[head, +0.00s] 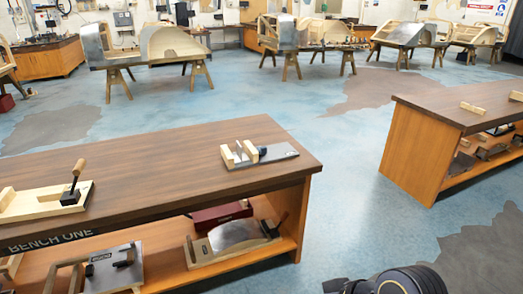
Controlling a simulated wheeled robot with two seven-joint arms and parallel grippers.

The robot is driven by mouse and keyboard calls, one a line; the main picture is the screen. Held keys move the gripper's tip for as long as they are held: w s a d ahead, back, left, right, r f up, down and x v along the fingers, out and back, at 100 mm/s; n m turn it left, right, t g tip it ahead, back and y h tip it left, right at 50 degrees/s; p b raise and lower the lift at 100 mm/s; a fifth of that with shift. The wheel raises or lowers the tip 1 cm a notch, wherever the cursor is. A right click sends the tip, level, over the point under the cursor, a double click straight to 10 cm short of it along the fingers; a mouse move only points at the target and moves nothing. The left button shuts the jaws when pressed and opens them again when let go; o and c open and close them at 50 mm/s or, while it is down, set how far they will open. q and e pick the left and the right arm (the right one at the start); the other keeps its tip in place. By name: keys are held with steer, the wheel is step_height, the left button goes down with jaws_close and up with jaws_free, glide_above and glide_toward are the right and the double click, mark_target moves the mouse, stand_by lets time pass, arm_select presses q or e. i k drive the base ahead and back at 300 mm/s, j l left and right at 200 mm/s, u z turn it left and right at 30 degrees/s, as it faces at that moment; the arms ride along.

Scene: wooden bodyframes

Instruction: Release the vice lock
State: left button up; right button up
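A vice-like fixture (262,153) with pale wooden jaw blocks on a grey metal plate sits near the right end of the dark wooden bench top (165,172). A small dark part sits beside its right block. A second fixture, a pale wooden board (45,203), lies at the left of the bench, partly cut off by the picture edge. An upright lever with a wooden handle (78,169) stands on it. I cannot tell which of these is the vice lock. Neither gripper is in view. Black rounded parts of my own arm show at the bottom right.
The bench's lower shelf (170,273) holds a red box (221,214), a curved metal panel piece (238,236) and other tools. Another bench (430,125) stands at the right. Blue floor between the benches is clear. Wooden bodyframes on trestles stand behind.

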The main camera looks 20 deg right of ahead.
mark_target(263, 149)
steer(key=i+l, duration=0.15)
steer(key=i, duration=0.35)
steer(key=i+l+u, duration=0.1)
steer(key=i, duration=0.4)
steer(key=i+l, duration=0.3)
steer(key=i, duration=0.2)
steer(key=i+l+u, duration=0.1)
steer(key=i, duration=0.4)
steer(key=l, duration=0.1)
